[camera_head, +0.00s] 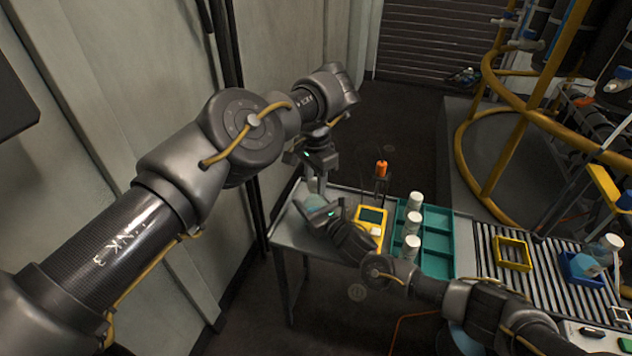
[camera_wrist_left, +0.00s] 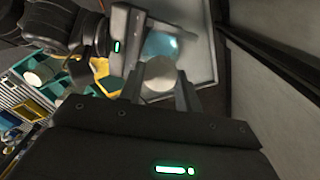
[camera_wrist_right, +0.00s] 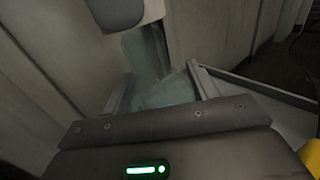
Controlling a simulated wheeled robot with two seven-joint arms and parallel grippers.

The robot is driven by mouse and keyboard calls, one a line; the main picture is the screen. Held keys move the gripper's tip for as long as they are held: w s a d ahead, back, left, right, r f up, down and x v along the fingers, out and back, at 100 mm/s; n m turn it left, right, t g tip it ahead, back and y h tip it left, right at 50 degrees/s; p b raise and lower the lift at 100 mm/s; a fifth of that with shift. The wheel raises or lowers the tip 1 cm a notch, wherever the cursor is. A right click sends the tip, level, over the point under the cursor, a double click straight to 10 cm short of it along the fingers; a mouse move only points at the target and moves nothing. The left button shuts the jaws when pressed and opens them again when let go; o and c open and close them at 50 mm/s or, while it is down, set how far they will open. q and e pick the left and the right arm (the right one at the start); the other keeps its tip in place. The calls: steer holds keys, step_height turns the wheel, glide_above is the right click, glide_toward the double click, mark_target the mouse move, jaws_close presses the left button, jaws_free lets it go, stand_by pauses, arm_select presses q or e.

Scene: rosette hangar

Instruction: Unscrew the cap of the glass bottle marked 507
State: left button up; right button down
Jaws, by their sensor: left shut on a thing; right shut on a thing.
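The glass bottle (camera_head: 316,202) with pale teal contents is at the left end of the grey table, partly hidden by my grippers. No number is readable on it. My right gripper (camera_head: 322,214) is shut on the bottle's body; its fingers flank the glass (camera_wrist_right: 160,92) in the right wrist view. My left gripper (camera_head: 317,188) comes down from above and is shut on the pale round cap (camera_wrist_left: 160,77), seen between its fingers in the left wrist view. The blue liquid (camera_wrist_left: 163,45) shows beyond the cap. I cannot tell whether the cap is still on the neck.
A yellow device (camera_head: 371,217) stands right of my grippers. A teal tray (camera_head: 438,242) holds white-capped bottles (camera_head: 412,222). An orange-topped item (camera_head: 381,168) stands behind. A roller conveyor (camera_head: 545,280) with a yellow frame (camera_head: 513,266) and blue bin (camera_head: 577,272) lies right. A wall is close on the left.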

mark_target(315, 182)
arm_select(q)
steer(key=shift+r, duration=0.15)
steer(key=shift+r, duration=1.95)
arm_select(e)
steer(key=shift+c, duration=1.8)
jaws_free()
steer(key=shift+s, duration=0.1)
arm_select(q)
steer(key=shift+r+p, duration=0.35)
arm_select(e)
steer(key=v, duration=1.2)
